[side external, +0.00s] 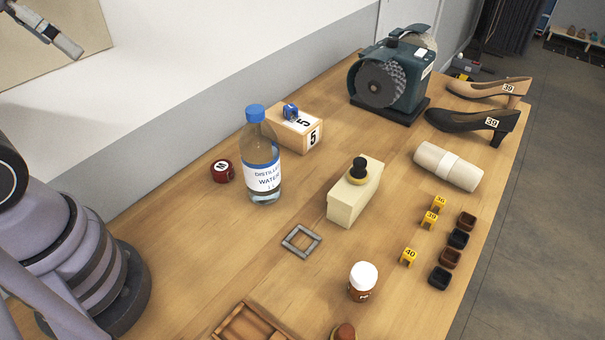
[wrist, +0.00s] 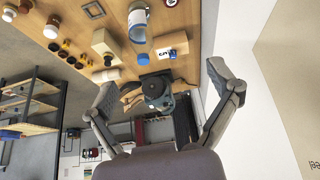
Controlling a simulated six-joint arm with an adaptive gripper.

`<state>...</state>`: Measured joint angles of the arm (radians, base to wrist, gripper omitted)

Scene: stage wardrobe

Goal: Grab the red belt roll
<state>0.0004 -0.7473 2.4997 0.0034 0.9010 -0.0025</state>
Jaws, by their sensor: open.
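The red belt roll (side external: 222,171) is a small dark red roll with a white label on its face. It rests on the wooden table, left of the water bottle, in the side view. In the wrist view the roll (wrist: 171,3) shows at the top edge, partly cut off. My gripper (wrist: 164,84) is open, with its two fingers spread wide and nothing between them. It is away from the roll, which lies beyond the fingertips.
A water bottle (side external: 262,165) stands close right of the roll, with a cardboard box (side external: 292,135) behind it. A bench grinder (side external: 390,80) stands at the far end. A cream block (side external: 352,195) and metal frame (side external: 301,241) lie nearer the middle. Table left of the roll is bare.

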